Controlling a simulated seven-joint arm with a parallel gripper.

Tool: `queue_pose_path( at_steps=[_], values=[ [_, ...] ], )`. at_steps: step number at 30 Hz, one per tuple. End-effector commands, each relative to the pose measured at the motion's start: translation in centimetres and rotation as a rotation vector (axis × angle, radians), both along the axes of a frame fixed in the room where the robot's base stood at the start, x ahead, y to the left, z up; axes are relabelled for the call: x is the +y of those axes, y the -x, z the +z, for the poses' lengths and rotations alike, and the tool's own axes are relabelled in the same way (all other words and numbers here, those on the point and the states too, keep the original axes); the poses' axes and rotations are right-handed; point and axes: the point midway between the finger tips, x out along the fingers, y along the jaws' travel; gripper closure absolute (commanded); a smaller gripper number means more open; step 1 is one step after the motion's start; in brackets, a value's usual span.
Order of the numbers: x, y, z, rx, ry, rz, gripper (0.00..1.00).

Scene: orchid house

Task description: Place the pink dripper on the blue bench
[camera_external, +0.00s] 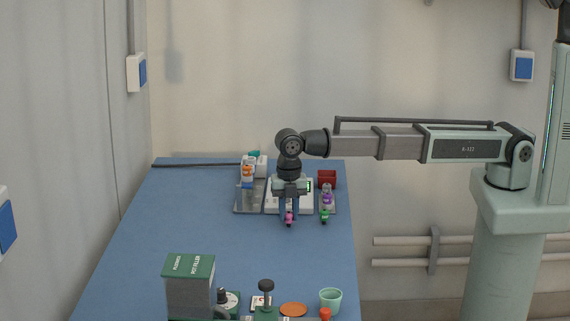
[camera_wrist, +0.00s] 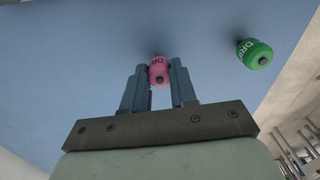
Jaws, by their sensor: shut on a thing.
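The pink dripper (camera_wrist: 159,71) is between the fingertips of my gripper (camera_wrist: 160,82), which is shut on it. In the external view the pink dripper (camera_external: 289,217) shows at the lower end of my gripper (camera_external: 289,211), in front of the white device. The blue bench (camera_external: 225,235) lies below it and fills most of the wrist view (camera_wrist: 80,50). I cannot tell whether the dripper touches the bench.
A green dripper (camera_wrist: 254,54) is to the right, and it also shows in the external view (camera_external: 324,217) below a purple item (camera_external: 327,196). A red box (camera_external: 327,178) and bottles (camera_external: 247,172) stand behind. A green-topped box (camera_external: 189,284) and a cup (camera_external: 330,300) are in front. The bench's middle is clear.

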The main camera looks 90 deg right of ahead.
Motion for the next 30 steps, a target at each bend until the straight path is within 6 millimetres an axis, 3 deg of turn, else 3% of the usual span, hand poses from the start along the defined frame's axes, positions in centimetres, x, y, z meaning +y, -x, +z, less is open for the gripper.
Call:
queue_pose_path(
  at_steps=[1, 2, 9, 20, 30],
  values=[
    [0.0, 0.0, -0.2, 0.0, 0.0, 0.0, 1.0],
    [0.0, 0.0, -0.1, 0.0, 0.0, 0.0, 0.7],
    [0.0, 0.0, -0.1, 0.0, 0.0, 0.0, 0.48],
    [0.0, 0.0, 0.4, 0.0, 0.0, 0.0, 0.48],
    [0.0, -0.1, 5.4, -0.002, 0.0, 0.0, 0.48]
  ],
)
